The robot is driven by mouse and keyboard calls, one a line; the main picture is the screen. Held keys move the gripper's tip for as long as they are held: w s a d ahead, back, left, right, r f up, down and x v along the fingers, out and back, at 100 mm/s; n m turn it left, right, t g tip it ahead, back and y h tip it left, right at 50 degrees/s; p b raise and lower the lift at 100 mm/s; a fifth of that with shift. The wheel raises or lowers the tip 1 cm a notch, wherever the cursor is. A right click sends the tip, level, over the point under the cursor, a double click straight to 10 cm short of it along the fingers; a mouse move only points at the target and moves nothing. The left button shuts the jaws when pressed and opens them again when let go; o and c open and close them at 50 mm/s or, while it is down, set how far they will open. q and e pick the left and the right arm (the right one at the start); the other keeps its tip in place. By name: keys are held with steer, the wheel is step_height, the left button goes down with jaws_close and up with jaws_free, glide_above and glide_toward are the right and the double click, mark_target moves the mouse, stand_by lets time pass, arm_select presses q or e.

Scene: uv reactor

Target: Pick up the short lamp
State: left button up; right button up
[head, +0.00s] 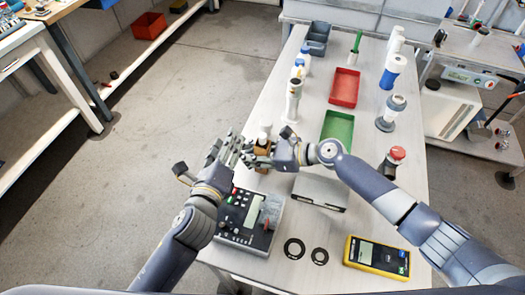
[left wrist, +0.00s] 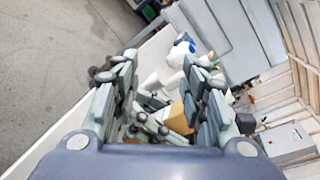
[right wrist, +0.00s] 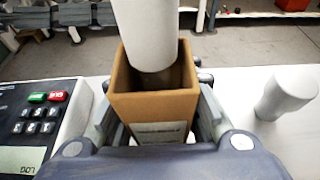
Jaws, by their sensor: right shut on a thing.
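A brown open-topped box (head: 262,147) is between the fingers of my right gripper (head: 271,152), which is shut on it. The box (right wrist: 150,112) fills the middle of the right wrist view, with a label on its near side. A white cylinder (right wrist: 148,28) sticks up out of its opening and shows as a white top in the head view (head: 265,130). It may be the short lamp; I cannot tell for sure. My left gripper (head: 240,148) is open and empty, just left of the box. In the left wrist view the brown box (left wrist: 187,113) shows beyond its spread fingers (left wrist: 160,95).
A keypad device (head: 240,222) stands at the table's near left, with black rings (head: 294,249) and a yellow meter (head: 377,256) to its right. A green tray (head: 337,126), a red tray (head: 344,88) and a white bottle (head: 293,103) stand farther back. A red button (head: 398,153) is at the right.

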mark_target(261, 139)
arm_select(q)
steer(key=s+d+r+m+t+h, duration=0.1)
steer(key=s+d+m, duration=0.1)
steer(key=s+m, duration=0.35)
steer(key=s+d+r+m+h, duration=0.1)
steer(key=s+d+m+h, duration=0.1)
steer(key=s+d+m, duration=0.3)
steer(key=shift+m, duration=0.35)
steer(key=x, duration=0.4)
steer(key=a+x, duration=0.1)
steer(key=x, duration=0.3)
steer(key=w+a+x, duration=0.1)
steer(key=x, duration=0.3)
steer(key=shift+w+a+f, duration=0.1)
steer(key=shift+w+f, duration=0.15)
steer(key=shift+f, duration=0.15)
jaws_close()
